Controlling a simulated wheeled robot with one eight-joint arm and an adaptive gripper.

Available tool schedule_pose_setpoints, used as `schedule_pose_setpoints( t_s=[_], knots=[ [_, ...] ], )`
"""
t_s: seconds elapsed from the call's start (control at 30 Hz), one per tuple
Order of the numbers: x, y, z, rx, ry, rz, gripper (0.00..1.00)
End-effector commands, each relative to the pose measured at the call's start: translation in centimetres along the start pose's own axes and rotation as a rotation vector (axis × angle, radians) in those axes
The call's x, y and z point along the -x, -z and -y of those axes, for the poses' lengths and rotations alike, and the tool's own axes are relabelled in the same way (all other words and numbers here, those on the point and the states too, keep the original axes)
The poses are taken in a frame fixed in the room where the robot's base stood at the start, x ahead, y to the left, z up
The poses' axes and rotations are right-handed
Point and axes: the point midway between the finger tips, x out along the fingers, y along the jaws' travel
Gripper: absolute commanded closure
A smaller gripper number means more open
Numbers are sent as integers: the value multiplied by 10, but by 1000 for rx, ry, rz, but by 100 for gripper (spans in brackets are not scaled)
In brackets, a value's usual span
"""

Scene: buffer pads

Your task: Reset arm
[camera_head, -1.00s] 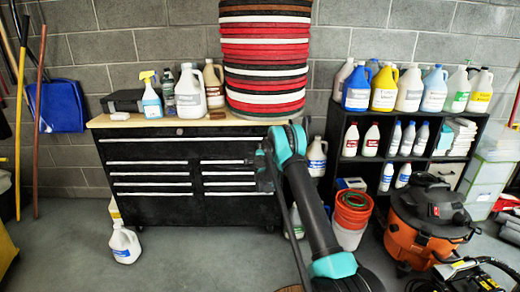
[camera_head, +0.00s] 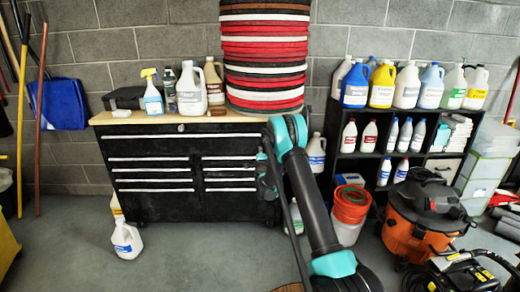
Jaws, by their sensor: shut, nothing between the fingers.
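My arm rises from the bottom of the head view, with a black link and teal joints, and bends at its top in front of the tool chest. My gripper (camera_head: 267,178) hangs dark against the chest's right end, left of the arm link. It is shut and appears empty; its fingertips are hard to make out. A tall stack of red, white, black and brown buffer pads (camera_head: 264,54) stands on the chest's wooden top, behind and above my arm.
The black tool chest (camera_head: 155,165) carries a spray bottle (camera_head: 152,96) and jugs. A black shelf (camera_head: 337,170) full of bottles stands right. An orange shop vacuum (camera_head: 410,235) and red buckets (camera_head: 350,205) are right of my arm. A white jug (camera_head: 126,240) stands on the left floor, which is mostly clear.

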Motion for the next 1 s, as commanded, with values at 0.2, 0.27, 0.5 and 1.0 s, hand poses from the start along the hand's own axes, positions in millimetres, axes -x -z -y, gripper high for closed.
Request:
schedule_pose_setpoints(
  t_s=[0.2,0.27,0.5,1.0],
  knots=[
    [36,0,0,0,0,1,100],
    [42,0,0,0,0,1,100],
    [56,-2,18,36,7,28,100],
    [157,-32,146,483,-17,367,100]
  ],
)
